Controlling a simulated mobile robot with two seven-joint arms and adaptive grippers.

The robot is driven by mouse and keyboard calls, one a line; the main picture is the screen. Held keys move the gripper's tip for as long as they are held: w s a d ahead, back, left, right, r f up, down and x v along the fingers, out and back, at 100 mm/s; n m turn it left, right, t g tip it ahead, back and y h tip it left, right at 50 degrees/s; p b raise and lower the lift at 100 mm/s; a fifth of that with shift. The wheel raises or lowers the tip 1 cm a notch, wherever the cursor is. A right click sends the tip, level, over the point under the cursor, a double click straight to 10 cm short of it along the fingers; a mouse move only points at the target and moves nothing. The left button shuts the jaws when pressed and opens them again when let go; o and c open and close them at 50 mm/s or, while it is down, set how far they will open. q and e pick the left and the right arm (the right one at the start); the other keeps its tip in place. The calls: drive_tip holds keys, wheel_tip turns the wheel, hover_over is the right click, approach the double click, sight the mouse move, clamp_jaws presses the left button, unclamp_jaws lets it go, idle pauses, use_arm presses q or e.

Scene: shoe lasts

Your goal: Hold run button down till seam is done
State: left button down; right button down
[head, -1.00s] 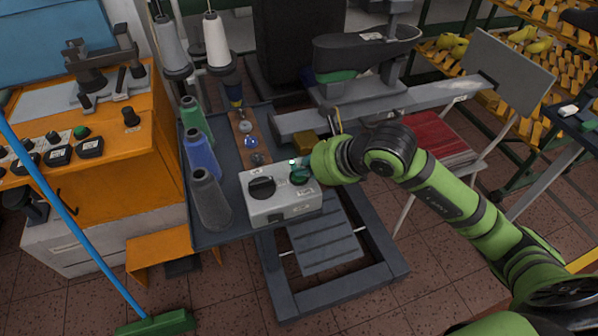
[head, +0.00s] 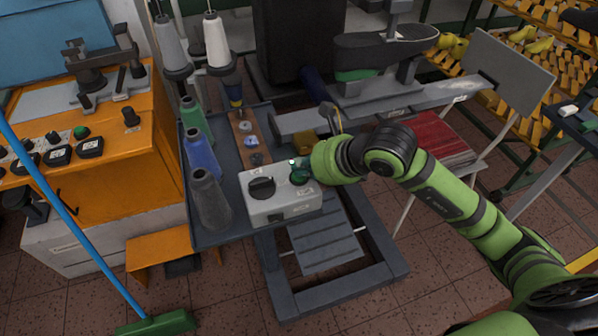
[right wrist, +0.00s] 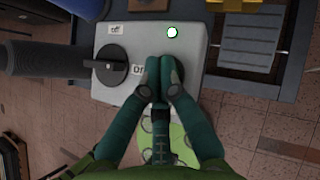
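A pale grey control box (head: 285,210) sits on the front edge of the machine's dark table. A small lamp (right wrist: 172,32) on the box is lit white-green. My right gripper (head: 299,175) is over the box's right part, fingertips down at its top. In the right wrist view the fingers (right wrist: 165,62) are shut together, with nothing seen between them. They hide the spot beneath, so I see no run button. My left gripper is out of view.
Thread cones, including a blue one (head: 202,152), stand left of the box. A dark shoe-shaped piece (head: 380,50) is on the machine behind. An orange cabinet (head: 100,190) is at left.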

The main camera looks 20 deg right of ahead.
idle(0.6)
drive_tip(key=shift+r+p, duration=0.55)
drive_tip(key=shift+r, duration=0.35)
drive_tip(key=shift+r+p, duration=1.6)
drive_tip(key=shift+r, duration=0.95)
drive_tip(key=shift+f, duration=0.1)
